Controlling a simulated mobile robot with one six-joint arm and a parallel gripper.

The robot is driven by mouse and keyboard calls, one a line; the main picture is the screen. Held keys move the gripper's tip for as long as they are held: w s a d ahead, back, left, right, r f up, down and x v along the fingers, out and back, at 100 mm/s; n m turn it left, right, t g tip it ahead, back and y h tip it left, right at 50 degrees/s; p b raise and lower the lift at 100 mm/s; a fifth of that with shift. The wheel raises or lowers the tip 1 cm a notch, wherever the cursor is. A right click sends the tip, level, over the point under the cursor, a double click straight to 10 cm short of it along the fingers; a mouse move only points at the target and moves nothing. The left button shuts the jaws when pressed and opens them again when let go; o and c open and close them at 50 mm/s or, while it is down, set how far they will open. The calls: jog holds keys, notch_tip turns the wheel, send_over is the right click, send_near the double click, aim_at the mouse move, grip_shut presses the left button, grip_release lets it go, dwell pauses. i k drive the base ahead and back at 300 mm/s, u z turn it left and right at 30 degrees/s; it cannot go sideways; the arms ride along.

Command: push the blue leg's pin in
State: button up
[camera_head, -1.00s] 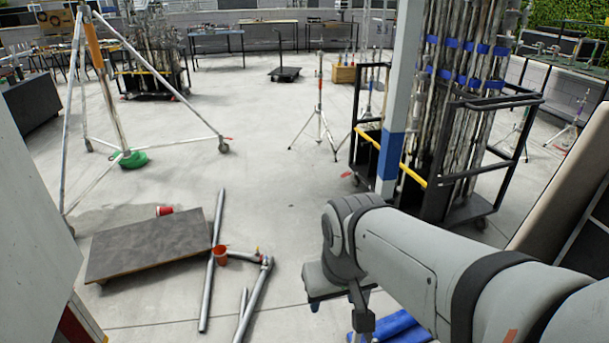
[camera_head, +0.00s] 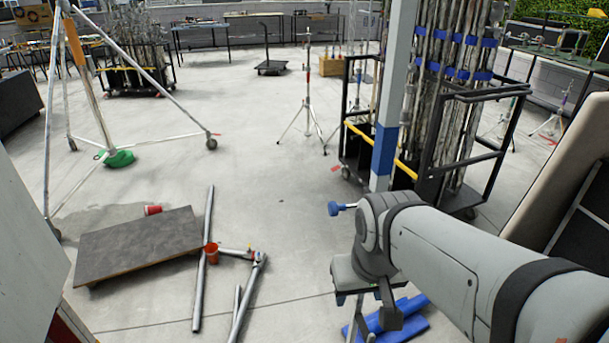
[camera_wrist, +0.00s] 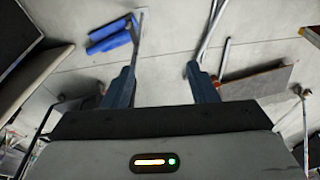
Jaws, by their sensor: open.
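The blue leg is a pale upright pole with a blue band (camera_head: 384,150), standing right of centre in the head view. A blue-headed pin (camera_head: 337,208) sticks out leftward just above my arm's wrist joint. Its inner end is hidden behind my arm, so I cannot tell how deep it sits. My gripper (camera_wrist: 160,68) is open in the wrist view, with its two fingers well apart and bare floor between them. The pin does not show in the wrist view, and nothing is between the fingers. In the head view my arm hides the lower part of the leg.
Blue rolls (camera_head: 405,318) lie on the floor below my arm. A black cart (camera_head: 487,130) with bundled poles stands close behind the leg. A low grey board (camera_head: 135,243), loose pipes (camera_head: 203,270) and a red cup (camera_head: 211,253) lie left. The middle floor is clear.

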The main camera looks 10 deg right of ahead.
aim_at(334, 208)
jog(key=k, duration=1.3)
jog(key=u, duration=0.6)
jog(key=i, duration=1.35)
jog(key=u, duration=0.05)
